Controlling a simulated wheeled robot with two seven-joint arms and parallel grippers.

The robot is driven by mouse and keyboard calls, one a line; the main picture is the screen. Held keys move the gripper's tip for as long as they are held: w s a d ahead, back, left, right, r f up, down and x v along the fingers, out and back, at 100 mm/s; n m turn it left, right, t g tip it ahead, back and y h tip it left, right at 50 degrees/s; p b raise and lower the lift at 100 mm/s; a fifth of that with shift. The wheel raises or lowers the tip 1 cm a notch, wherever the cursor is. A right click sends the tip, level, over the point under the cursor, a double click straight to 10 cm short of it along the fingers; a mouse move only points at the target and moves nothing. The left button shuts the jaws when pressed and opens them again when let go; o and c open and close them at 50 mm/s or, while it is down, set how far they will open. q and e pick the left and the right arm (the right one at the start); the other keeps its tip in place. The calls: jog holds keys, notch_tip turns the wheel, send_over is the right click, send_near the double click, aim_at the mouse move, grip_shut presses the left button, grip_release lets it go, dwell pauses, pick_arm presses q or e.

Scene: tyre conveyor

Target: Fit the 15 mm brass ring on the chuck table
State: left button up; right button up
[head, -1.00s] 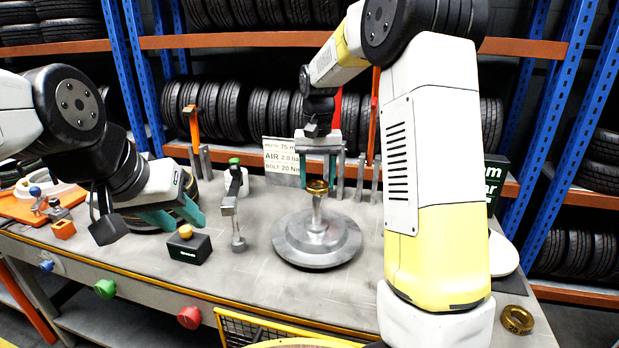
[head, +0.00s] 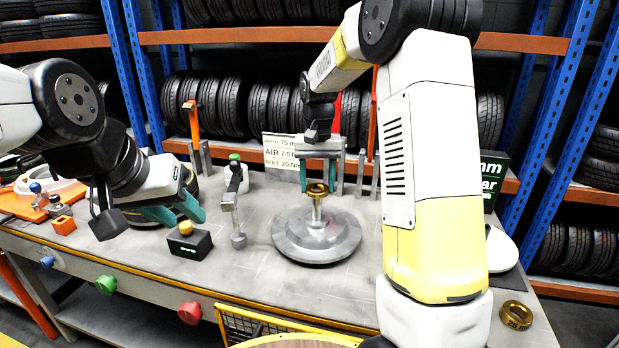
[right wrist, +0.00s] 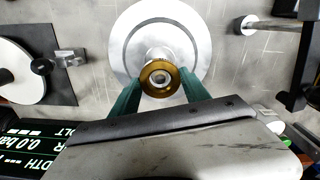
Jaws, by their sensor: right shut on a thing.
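A brass ring (head: 317,190) is at the top of the slim post of the round grey chuck table (head: 290,245). My right gripper (head: 318,183) points down with its green fingers on either side of the ring and is shut on it. In the right wrist view the ring (right wrist: 160,78) sits between the fingertips, over the post and the disc (right wrist: 130,40). I cannot tell whether it is around the post or just above it. A second brass ring (head: 516,315) lies at the bench's right front. My left gripper (head: 185,217) is open and empty at the left.
A black box with a yellow button (head: 189,243) stands below my left gripper. A grey lever stand (head: 237,205) is left of the chuck table. A sign (head: 280,152), upright grey bars and a dark display (head: 494,178) stand behind. Bare bench lies around the disc.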

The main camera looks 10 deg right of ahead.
aim_at(317, 208)
jog(key=shift+f, duration=4.25)
jog(key=o, duration=1.7)
jog(key=shift+r, duration=0.1)
notch_tip(317, 208, up, 7)
jog(key=shift+r, duration=0.3)
